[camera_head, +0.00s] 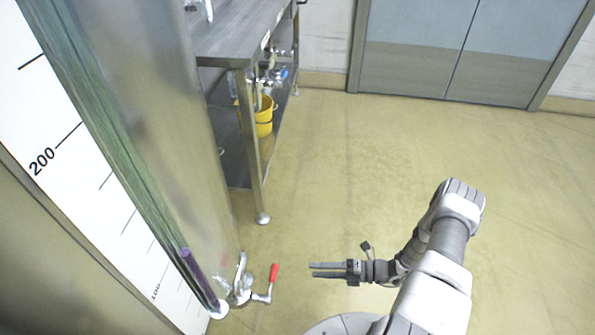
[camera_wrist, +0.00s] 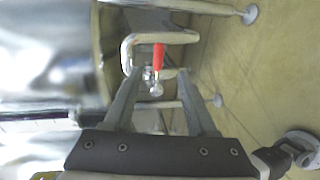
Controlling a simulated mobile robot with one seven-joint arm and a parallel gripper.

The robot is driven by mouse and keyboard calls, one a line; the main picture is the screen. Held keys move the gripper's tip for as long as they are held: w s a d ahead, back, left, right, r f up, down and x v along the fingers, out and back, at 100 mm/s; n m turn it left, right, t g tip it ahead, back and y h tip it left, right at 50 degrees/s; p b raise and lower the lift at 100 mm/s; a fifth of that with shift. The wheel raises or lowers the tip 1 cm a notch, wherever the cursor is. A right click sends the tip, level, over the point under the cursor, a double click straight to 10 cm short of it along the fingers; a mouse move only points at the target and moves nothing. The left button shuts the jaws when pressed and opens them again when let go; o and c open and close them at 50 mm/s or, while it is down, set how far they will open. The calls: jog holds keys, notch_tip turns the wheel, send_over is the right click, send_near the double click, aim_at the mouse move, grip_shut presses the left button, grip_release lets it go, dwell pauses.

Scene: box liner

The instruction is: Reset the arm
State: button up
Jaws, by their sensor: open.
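My arm (camera_head: 438,285) reaches in from the lower right in the head view, with its elbow bent. My gripper (camera_head: 312,270) points left, in free air. In the wrist view my gripper (camera_wrist: 158,92) shows two fingers spread apart with nothing held between them. A valve lever with a red handle (camera_head: 273,272) is a short way to the left of the fingertips, apart from them. In the wrist view the red handle (camera_wrist: 158,58) appears beyond and between the fingertips.
A large steel tank (camera_head: 165,110) with a measuring scale (camera_head: 85,150) fills the left side. A metal table (camera_head: 235,35) stands behind it, with a yellow bucket (camera_head: 263,118) on its lower shelf. Grey double doors (camera_head: 455,50) are at the back. The floor (camera_head: 400,150) between is clear.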

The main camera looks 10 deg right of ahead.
jog(key=w+r+n+g+h, duration=0.25)
jog(key=r+n, duration=0.75)
jog(key=r, duration=0.5)
jog(key=w+r+n+g+h, duration=0.2)
jog(key=r+n+g+h, duration=0.2)
jog(key=r+n, duration=0.85)
jog(key=s+a+r+n+t+h, duration=0.1)
jog(key=s+r+n+t+h, duration=0.15)
jog(key=s+r+n, duration=0.5)
jog(key=s+a+r+n+t+h, duration=0.1)
jog(key=s+r+n+t+h, duration=0.2)
jog(key=r, duration=0.7)
jog(key=s+a+r+n+t+h, duration=0.1)
jog(key=s+r+n+h, duration=0.2)
jog(key=s+r+n, duration=0.5)
notch_tip(320, 180, up, 25)
jog(key=w+p, duration=0.2)
jog(key=p, duration=2.3)
jog(key=shift+d+m, duration=0.25)
jog(key=shift+m, duration=0.15)
